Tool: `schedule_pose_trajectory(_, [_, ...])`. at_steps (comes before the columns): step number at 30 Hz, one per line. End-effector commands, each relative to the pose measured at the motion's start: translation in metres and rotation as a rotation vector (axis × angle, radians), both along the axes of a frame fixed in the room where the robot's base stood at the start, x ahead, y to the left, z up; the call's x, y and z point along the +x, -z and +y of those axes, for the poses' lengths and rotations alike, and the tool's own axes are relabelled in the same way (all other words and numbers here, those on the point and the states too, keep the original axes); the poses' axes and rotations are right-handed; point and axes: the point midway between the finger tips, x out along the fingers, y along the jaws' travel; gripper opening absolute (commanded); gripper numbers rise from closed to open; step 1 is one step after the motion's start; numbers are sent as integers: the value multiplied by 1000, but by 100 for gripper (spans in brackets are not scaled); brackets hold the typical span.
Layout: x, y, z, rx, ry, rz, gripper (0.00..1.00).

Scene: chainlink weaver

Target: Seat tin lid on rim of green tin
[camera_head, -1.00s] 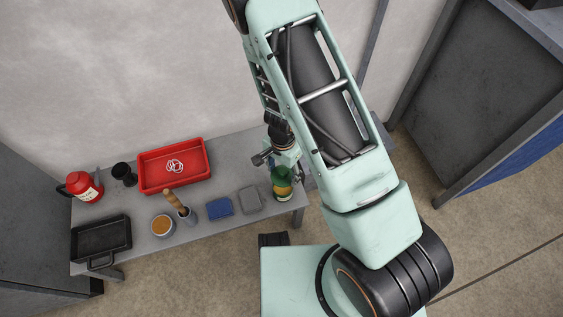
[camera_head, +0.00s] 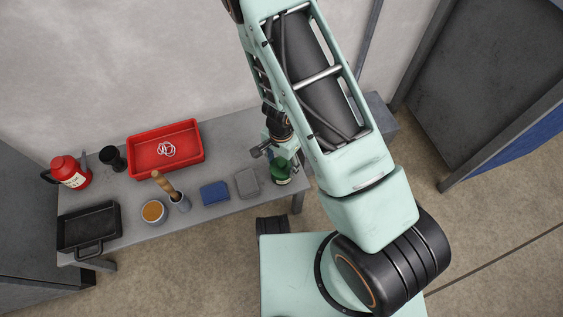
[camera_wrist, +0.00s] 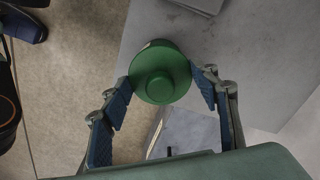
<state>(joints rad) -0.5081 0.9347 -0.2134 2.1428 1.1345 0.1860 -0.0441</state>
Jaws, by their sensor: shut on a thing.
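The green tin lid (camera_wrist: 160,73) is round with a raised knob in its middle. In the wrist view it sits between the two fingertips of my gripper (camera_wrist: 164,88), which is shut on its edge. The green tin (camera_head: 281,180) stands at the right end of the grey table in the head view. The lid is directly over the tin there, and my gripper (camera_head: 284,162) is at its top. A pale sliver shows past the lid in the wrist view. The lid hides the tin's rim, so I cannot tell whether it rests flush.

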Motion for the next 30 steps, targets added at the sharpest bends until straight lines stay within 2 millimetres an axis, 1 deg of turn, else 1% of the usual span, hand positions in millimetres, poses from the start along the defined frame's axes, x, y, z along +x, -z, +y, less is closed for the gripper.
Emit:
schedule_pose_trajectory(1, [0,5,0,1,1,-1,32])
schedule_pose_trajectory(2, [0,6,0,1,2,-1,32])
schedule_pose_trajectory(10, [0,5,0,1,1,-1,32])
schedule_pose_trajectory(11, [0,5,0,1,1,-1,56])
schedule_pose_trajectory(16, [0,5,0,1,1,-1,75])
schedule_pose_trajectory(25, [0,4,0,1,1,-1,76])
schedule_pose_trajectory(28, [1,-1,0,0,-2,-3,76])
schedule_pose_trajectory(30, [1,-8,1,1,-2,-2,76])
